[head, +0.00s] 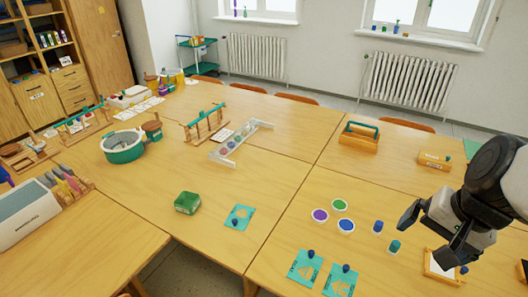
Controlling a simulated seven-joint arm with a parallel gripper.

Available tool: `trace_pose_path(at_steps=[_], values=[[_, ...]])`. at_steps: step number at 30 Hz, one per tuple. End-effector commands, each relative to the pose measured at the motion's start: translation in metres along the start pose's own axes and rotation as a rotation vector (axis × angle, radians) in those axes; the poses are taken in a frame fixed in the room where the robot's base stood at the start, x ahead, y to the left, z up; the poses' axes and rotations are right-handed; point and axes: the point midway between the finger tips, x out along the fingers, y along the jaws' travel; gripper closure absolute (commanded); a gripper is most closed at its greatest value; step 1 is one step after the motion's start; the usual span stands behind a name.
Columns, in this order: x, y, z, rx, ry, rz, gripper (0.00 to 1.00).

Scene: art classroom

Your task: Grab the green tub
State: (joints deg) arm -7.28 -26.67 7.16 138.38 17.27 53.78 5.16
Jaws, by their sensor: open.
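A larger round teal tub (124,146) with a pale rim stands farther back and to the left. My gripper (425,238) is at the right of the view, over the right part of the table. Its two dark fingers are spread apart, with nothing seen between them. It is far to the right of both tubs.
Teal stencil cards (240,216) lie right of the small tub. Paint discs (346,226) and small bottles stand nearer my gripper. A clear rack (240,142) and a wooden rack (205,125) are behind. A tool holder (35,210) stands left.

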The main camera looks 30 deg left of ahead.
Motion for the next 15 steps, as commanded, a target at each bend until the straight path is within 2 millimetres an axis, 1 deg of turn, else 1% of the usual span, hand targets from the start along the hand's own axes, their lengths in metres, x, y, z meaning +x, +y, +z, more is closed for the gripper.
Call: trace_pose_path(at_steps=[1, 6, 11, 15], values=[[0.007, -0.013, -0.007, 0.015, -0.022, -0.026, 0.0], [0.027, -0.057, -0.026, 0.082, -0.09, -0.114, 0.0], [0.049, -0.099, -0.042, 0.149, -0.158, -0.187, 0.0], [0.069, -0.137, -0.053, 0.212, -0.219, -0.246, 0.0]])
